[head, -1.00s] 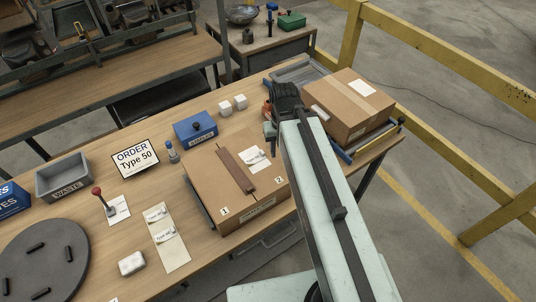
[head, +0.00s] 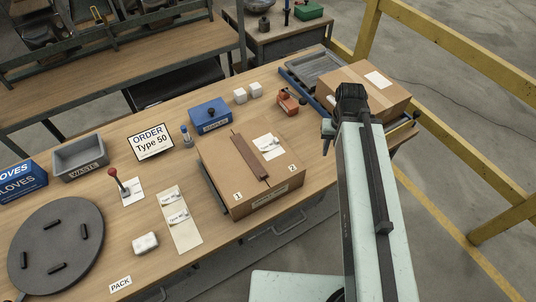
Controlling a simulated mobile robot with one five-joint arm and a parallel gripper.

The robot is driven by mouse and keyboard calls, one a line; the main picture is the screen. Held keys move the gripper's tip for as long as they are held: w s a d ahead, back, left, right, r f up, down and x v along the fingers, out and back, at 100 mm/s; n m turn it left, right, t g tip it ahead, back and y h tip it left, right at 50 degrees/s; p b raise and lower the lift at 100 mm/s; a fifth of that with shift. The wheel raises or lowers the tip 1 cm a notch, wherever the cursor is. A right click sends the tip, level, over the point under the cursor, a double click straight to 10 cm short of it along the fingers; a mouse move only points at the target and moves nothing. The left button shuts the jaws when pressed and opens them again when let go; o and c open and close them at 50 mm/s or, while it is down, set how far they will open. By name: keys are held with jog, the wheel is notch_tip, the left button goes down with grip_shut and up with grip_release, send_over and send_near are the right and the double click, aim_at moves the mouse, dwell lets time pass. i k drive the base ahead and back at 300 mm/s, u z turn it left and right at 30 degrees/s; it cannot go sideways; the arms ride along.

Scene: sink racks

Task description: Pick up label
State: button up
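White labels (head: 175,205) marked with type text lie on a pale backing strip (head: 189,238) on the table, left of a brown carton. Another white label (head: 269,146) lies on the top of that carton (head: 222,170), beside a dark brown strip (head: 250,157). My gripper (head: 329,141) is to the right of the carton, in front of a second, taped box (head: 345,83). It is far from the labels on the backing strip. Its fingers are small and partly hidden by my arm, so I cannot tell whether they are open or shut.
The wooden table (head: 90,248) also holds a round dark plate (head: 70,243), a red-knobbed stamp (head: 114,174), a white block (head: 145,243), a grey waste bin (head: 80,158), an order sign (head: 151,143), a blue box (head: 210,116) and an orange tool (head: 287,101). Yellow railing (head: 450,117) stands at right.

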aim_at(269, 145)
jog(key=k, duration=1.45)
jog(key=u, duration=1.4)
jog(key=i, duration=1)
jog(key=z, duration=0.05)
